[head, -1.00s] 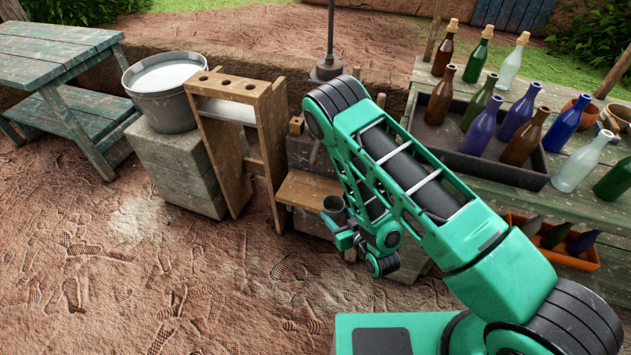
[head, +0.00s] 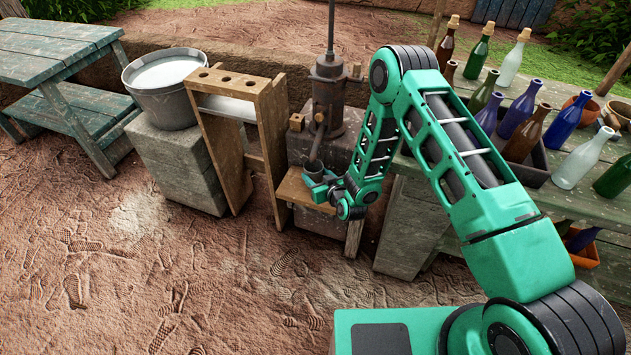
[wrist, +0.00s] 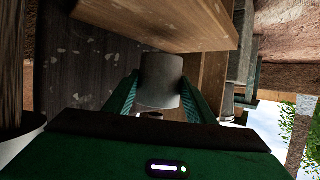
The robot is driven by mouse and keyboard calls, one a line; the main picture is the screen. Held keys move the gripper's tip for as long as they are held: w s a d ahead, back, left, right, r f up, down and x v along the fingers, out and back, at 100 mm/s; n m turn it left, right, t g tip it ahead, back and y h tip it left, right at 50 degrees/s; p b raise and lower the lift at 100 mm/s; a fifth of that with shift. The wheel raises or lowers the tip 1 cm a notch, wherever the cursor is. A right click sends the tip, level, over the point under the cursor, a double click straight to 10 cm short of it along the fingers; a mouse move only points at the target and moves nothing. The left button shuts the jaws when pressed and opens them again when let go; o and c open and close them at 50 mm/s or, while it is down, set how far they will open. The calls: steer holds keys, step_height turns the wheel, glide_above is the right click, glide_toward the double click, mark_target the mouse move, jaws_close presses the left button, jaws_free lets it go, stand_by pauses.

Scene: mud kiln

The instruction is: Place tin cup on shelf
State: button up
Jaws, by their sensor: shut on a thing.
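The tin cup (head: 313,167) is a small grey cup. My gripper (head: 318,180) is shut on it, and in the wrist view the cup (wrist: 160,80) sits between the two green fingers. The wooden shelf (head: 293,188) is a small plank in front of the stone block under the pump. In the head view the cup appears over this shelf, close below the pump's spout. The wrist view looks inverted, and the shelf plank (wrist: 165,22) shows at its top beside the cup. Whether the cup touches the shelf cannot be told.
A dark hand pump (head: 327,95) stands behind the shelf. A wooden rack (head: 235,85) with holes stands to the left, near a water bucket (head: 165,95) on a block. A bench with several bottles (head: 522,110) is at right. The front ground is clear.

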mark_target(317, 182)
steer(key=shift+w+a, duration=0.2)
steer(key=shift+w, duration=0.4)
step_height(317, 182, down, 4)
steer(key=shift+s+r, duration=0.15)
steer(key=shift+r, duration=0.05)
steer(key=o, duration=1)
steer(key=shift+o, duration=0.2)
steer(key=v, duration=1.2)
steer(key=shift+r, duration=0.1)
